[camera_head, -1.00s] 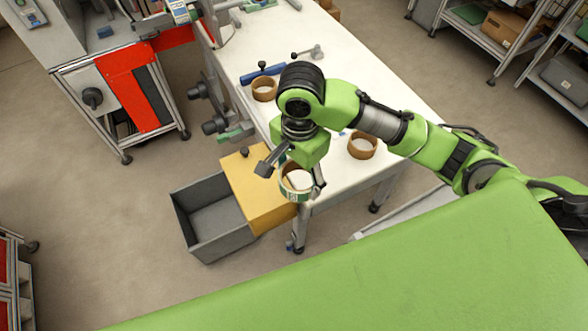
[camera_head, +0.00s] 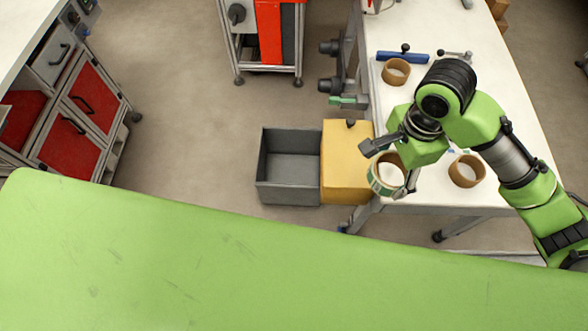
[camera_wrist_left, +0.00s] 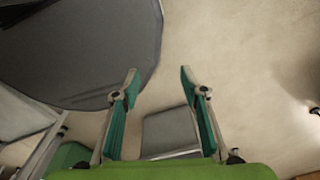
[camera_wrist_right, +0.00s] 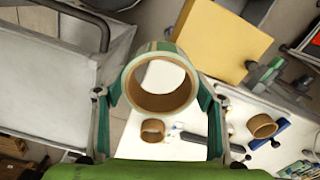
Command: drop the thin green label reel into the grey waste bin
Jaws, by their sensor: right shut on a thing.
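The thin green label reel (camera_head: 376,185), green and white outside with a brown core, is held in my right gripper (camera_head: 390,170). In the right wrist view the reel (camera_wrist_right: 150,49) sits tilted between the two fingers, its hole facing the camera. In the head view it appears near the table corner, right of the yellow box. The grey waste bin (camera_head: 290,192) stands on the floor, open and seemingly empty, left of the yellow box and apart from the reel. My left gripper (camera_wrist_left: 160,75) is open and empty in the left wrist view; the head view does not show it.
The yellow box (camera_head: 346,175) stands between the bin and the white table (camera_head: 500,110). Floor left of the bin is clear. A red cabinet (camera_head: 85,105) stands at left.

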